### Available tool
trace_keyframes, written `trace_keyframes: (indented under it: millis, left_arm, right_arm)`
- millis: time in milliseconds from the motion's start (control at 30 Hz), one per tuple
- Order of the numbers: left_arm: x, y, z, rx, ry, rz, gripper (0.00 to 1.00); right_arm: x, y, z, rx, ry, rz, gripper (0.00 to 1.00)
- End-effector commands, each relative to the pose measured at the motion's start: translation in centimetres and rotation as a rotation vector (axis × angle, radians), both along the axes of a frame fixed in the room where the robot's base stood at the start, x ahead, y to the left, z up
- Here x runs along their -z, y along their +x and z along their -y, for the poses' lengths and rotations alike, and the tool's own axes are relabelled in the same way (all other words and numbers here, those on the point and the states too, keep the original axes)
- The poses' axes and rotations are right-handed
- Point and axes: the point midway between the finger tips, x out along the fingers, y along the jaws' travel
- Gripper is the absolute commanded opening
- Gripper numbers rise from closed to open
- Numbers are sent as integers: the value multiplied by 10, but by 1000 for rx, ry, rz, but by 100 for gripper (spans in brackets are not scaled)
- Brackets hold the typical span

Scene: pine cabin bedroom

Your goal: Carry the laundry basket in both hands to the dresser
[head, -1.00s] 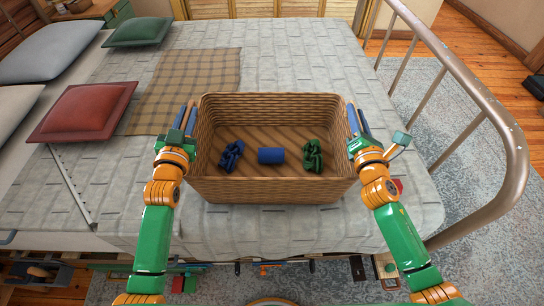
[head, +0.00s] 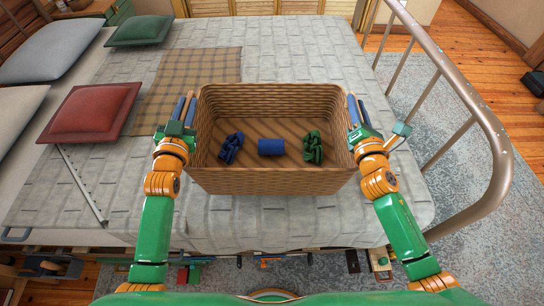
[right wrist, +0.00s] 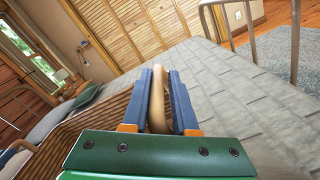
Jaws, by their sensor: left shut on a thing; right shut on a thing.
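The laundry basket (head: 272,181) is brown wicker and open at the top, over the near part of the bed. It holds a dark blue bundle (head: 231,148), a blue roll (head: 271,147) and a green bundle (head: 313,147). My left gripper (head: 184,108) is shut on the basket's left side. My right gripper (head: 356,110) is shut on its right side. In the right wrist view the blue fingers (right wrist: 166,100) close around a pale handle loop (right wrist: 157,98). Whether the basket's bottom touches the bed cannot be told.
The bed (head: 300,50) fills the middle, with a plaid blanket (head: 205,75) and red (head: 90,112) and green (head: 139,31) pillows. A curved metal bed rail (head: 490,130) stands on the right. Several objects lie on the floor along the near edge. No dresser can be made out with certainty.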

Motion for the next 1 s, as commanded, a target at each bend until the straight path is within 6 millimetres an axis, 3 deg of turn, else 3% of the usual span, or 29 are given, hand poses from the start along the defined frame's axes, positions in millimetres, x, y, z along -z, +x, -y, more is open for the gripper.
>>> trace_keyframes:
  millis: [367, 800, 1000]
  left_arm:
    - [1, -3, 5, 10, -4, 1, 0]
    - [14, -62, 5, 9, -6, 1, 0]
    - [13, -69, 5, 9, -6, 4, 0]
  right_arm:
    - [0, -3, -6, -14, 8, 4, 0]
    - [14, -63, -6, -14, 10, 2, 0]
    - [12, -69, -6, -16, 10, 6, 0]
